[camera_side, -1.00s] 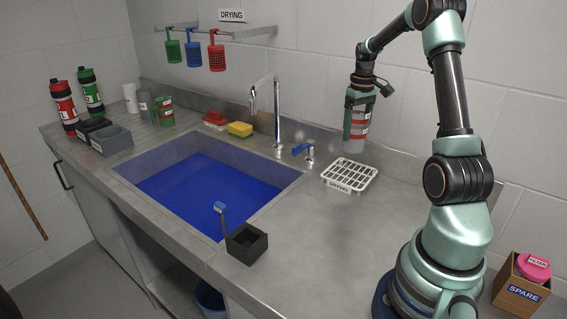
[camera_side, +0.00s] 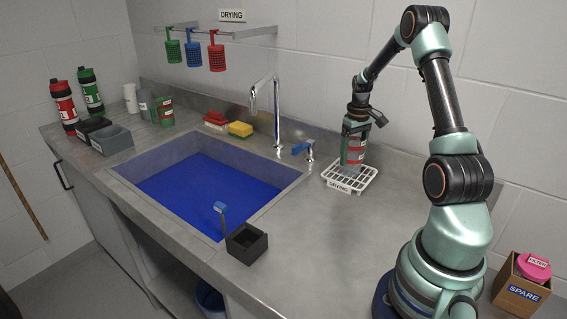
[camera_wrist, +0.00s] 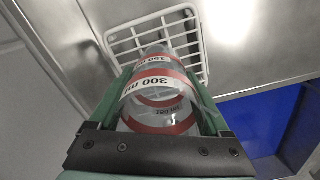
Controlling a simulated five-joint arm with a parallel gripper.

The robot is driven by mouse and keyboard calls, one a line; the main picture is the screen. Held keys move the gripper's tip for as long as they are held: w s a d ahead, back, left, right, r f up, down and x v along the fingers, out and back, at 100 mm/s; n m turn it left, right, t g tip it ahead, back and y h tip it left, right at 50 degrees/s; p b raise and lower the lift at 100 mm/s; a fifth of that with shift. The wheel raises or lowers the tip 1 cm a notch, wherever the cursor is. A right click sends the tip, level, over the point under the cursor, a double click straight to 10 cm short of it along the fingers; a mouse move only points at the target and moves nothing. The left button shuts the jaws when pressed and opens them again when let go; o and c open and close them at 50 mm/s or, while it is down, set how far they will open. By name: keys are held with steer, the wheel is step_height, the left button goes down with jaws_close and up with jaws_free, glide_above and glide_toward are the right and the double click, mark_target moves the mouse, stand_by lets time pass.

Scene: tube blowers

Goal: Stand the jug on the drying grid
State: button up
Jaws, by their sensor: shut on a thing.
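The jug (camera_side: 354,155) is clear with red bands and labels. It also shows in the wrist view (camera_wrist: 158,95), where one label reads 300 ml. My gripper (camera_side: 354,140) is shut on the jug from above, with green fingers on both sides of it. In the wrist view the grid (camera_wrist: 190,28) shows behind the jug's base. The jug's base appears at the grid's bars, but I cannot tell whether it touches them.
A tap (camera_side: 277,110) and a blue-handled valve (camera_side: 307,151) stand left of the grid. The sink (camera_side: 200,190) holds blue liquid. A black box (camera_side: 246,243) sits at the counter's front edge. The counter in front of the grid is clear.

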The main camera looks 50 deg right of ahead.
steer(key=shift+f, duration=0.15)
steer(key=o, duration=1.5)
step_height(320, 180, up, 11)
steer(key=w+a+r+n+t, duration=0.1)
steer(key=w+a+r, duration=0.2)
steer(key=a+r, duration=0.3)
steer(key=s+a+n+t, duration=0.1)
steer(key=s+a, duration=0.1)
steer(key=a, duration=0.7)
steer(key=s+a+r+n+t, duration=0.1)
steer(key=a+t, duration=0.1)
steer(key=a, duration=0.8)
steer(key=s+a+r+n+t, duration=0.1)
steer(key=s+a, duration=0.1)
steer(key=a, duration=0.7)
steer(key=shift+s+a+n+t, duration=0.25)
steer(key=shift+s+n+t, duration=0.05)
steer(key=shift+s, duration=0.05)
